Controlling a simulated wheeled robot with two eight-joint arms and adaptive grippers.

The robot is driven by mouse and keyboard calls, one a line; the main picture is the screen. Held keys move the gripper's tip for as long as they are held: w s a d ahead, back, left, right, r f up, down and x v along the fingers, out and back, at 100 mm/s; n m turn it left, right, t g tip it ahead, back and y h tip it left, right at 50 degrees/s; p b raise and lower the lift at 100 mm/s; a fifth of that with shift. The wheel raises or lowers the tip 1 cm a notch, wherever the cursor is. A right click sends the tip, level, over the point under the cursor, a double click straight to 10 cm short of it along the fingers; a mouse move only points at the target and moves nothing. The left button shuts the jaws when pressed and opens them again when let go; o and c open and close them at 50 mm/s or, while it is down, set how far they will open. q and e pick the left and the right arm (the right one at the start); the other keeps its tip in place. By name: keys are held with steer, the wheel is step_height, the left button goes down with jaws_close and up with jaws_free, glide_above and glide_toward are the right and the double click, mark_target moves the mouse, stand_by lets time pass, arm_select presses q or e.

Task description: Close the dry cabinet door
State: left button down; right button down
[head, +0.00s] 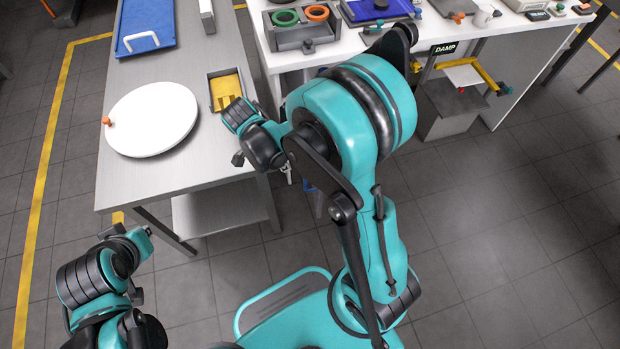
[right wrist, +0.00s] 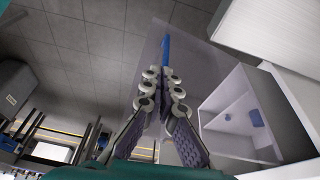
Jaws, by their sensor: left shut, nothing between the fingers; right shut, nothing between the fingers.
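In the right wrist view the dry cabinet (right wrist: 210,120) is a white box with an open front and small blue items inside. Its clear, see-through door (right wrist: 190,62) stands open, swung out from the box.
A metal table (head: 220,165) with a white round disc (head: 150,120) and a blue tray (head: 120,47) stands at the left. Floor on the right is clear.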

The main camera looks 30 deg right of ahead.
steer(key=s+d+f+m+b, duration=0.2)
steer(key=d+f+b, duration=0.3)
steer(key=f, duration=0.6)
steer(key=shift+s+d+f+g+b, duration=0.35)
steer(key=shift+s+d+g, duration=0.05)
steer(key=shift+d, duration=0.65)
